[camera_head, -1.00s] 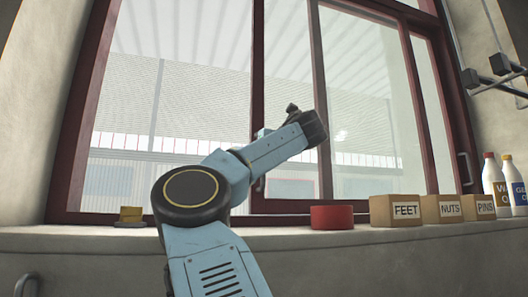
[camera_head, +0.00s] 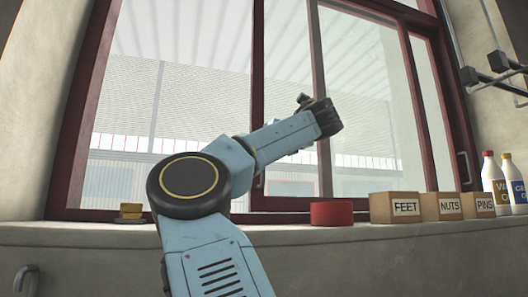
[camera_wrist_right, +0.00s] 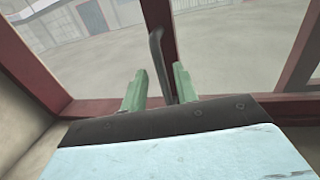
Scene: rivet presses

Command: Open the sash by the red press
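The window has dark red frames, with a middle upright (camera_head: 258,75) and a slim dark handle (camera_head: 260,181) low on it, partly behind my blue arm. Another handle (camera_head: 465,167) is on the right frame. My right gripper (camera_wrist_right: 159,84) has two green fingers, spread apart. In the right wrist view a dark curved handle (camera_wrist_right: 157,52) stands between them, in front of a red upright. I cannot tell whether either finger touches it. The right gripper's fingers cannot be made out in the head view. My left gripper is not in view. No red press is visible.
On the sill (camera_head: 120,236) stand a yellow item (camera_head: 131,211), a red round tin (camera_head: 332,214), boxes labelled FEET (camera_head: 395,208), NUTS (camera_head: 442,207) and PINS (camera_head: 479,205), and two bottles (camera_head: 496,184). A dark rail (camera_head: 492,80) juts in at right.

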